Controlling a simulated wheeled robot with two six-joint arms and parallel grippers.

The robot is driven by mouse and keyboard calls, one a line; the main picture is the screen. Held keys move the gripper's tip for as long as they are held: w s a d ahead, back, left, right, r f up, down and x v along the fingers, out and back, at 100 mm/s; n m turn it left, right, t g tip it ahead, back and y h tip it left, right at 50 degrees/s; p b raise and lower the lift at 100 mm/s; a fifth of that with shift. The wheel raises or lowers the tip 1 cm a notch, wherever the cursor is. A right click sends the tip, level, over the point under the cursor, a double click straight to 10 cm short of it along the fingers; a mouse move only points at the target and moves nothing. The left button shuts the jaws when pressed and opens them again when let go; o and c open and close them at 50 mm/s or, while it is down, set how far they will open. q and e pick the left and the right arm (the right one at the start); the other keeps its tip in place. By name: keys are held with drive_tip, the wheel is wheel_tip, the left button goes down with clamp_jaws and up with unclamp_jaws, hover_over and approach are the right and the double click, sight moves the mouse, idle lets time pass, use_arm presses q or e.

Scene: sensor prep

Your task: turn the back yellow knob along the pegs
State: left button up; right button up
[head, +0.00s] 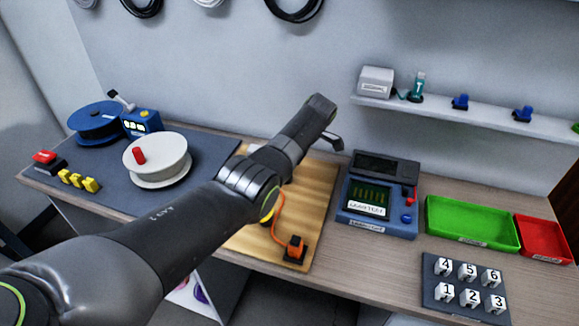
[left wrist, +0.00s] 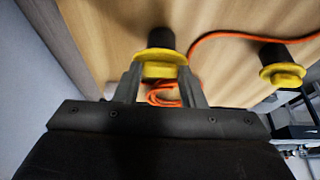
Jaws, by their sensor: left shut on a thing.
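In the left wrist view, a yellow knob (left wrist: 162,70) on a dark round base sits on the wooden board (left wrist: 225,20). My left gripper (left wrist: 160,78) is shut on it, one finger on each side. A second yellow knob (left wrist: 282,75) on a dark base stands apart to the right. An orange cable (left wrist: 235,35) runs between them, with loops close to the held knob. In the head view my left arm reaches over the board (head: 318,215) and hides the held knob. A bit of yellow (head: 266,214) shows beside my forearm, perhaps the other knob. My right gripper is not in view.
Right of the board are a blue meter (head: 378,222), a green tray (head: 470,238), a red tray (head: 543,250) and numbered blocks (head: 468,270). A white spool (head: 157,175) stands left. A shelf (head: 470,119) hangs behind.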

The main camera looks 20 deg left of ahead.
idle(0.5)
use_arm(q)
drive_tip(key=o, duration=1)
drive_tip(key=b+v, duration=0.3)
drive_tip(key=v, duration=1.4)
drive_tip(key=shift+w+r, duration=0.1)
drive_tip(key=shift+r, duration=0.15)
